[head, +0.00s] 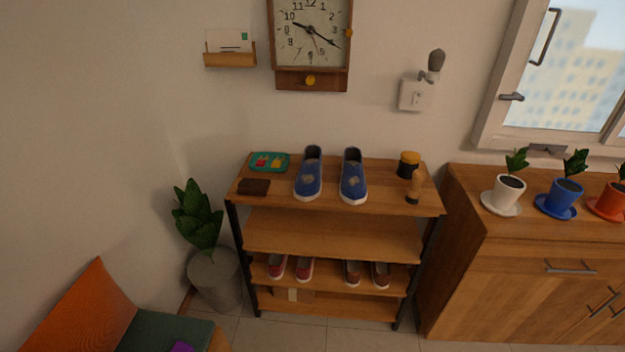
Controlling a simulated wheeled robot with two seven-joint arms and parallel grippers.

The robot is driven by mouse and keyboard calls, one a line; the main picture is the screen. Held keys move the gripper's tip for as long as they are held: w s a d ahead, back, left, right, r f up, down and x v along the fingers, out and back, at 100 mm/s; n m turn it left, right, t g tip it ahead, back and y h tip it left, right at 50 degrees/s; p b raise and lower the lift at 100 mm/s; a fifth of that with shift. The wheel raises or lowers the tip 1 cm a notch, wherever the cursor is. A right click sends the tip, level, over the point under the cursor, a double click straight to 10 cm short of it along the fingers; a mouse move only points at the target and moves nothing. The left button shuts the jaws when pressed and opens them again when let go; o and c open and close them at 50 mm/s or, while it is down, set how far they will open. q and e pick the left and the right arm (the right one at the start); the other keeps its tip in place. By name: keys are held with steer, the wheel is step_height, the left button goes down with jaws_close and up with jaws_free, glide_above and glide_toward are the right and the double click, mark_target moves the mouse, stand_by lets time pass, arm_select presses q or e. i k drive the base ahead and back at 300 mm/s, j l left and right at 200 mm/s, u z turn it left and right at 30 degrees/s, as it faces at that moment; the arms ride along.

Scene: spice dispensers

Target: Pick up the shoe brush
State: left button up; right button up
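A small brush-like object with a light wooden handle and a dark base (414,187) stands upright at the right end of the shoe rack's top shelf (262,205). It looks like the shoe brush. It stands in front of a dark jar with a yellow lid (408,164). Neither of my grippers shows in the head view.
Blue shoes (309,175) (353,177), a dark brown wallet-like item (254,187) and a teal tray (269,162) share the top shelf. A cabinet with potted plants (508,187) stands right, a floor plant (214,275) left, and a seat (164,329) lower left. Tiled floor shows in front.

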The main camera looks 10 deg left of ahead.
mark_target(414, 193)
steer(key=i+l, duration=0.1)
steer(key=l, duration=0.65)
steer(key=i+l, duration=0.15)
steer(key=l, duration=0.2)
steer(key=i+j, duration=0.15)
steer(key=i, duration=0.4)
steer(key=i+j, duration=0.15)
steer(key=i, duration=0.4)
steer(key=i+j, duration=0.15)
steer(key=z, duration=0.05)
